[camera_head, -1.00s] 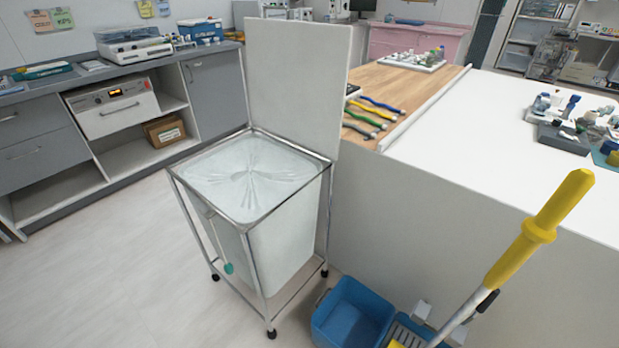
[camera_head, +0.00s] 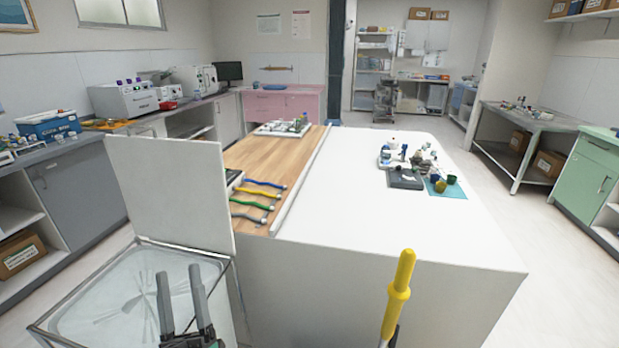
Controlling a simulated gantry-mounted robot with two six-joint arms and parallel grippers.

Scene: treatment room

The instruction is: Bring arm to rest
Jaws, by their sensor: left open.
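My left gripper (camera_head: 181,296) shows at the bottom left of the head view. Its two dark grey fingers point up and stand apart, with nothing between them. It appears in front of the open-topped bin (camera_head: 95,300), which has a clear liner and a metal frame. The bin's white lid (camera_head: 170,190) stands upright behind the gripper. My right gripper is not in view.
A white and wood-topped table (camera_head: 360,215) fills the middle. It bears several coloured-handled tools (camera_head: 262,195), a tray of small items (camera_head: 283,127) and a cluster of bottles (camera_head: 415,160). A yellow mop handle (camera_head: 398,290) rises at its front. Floor is clear at right.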

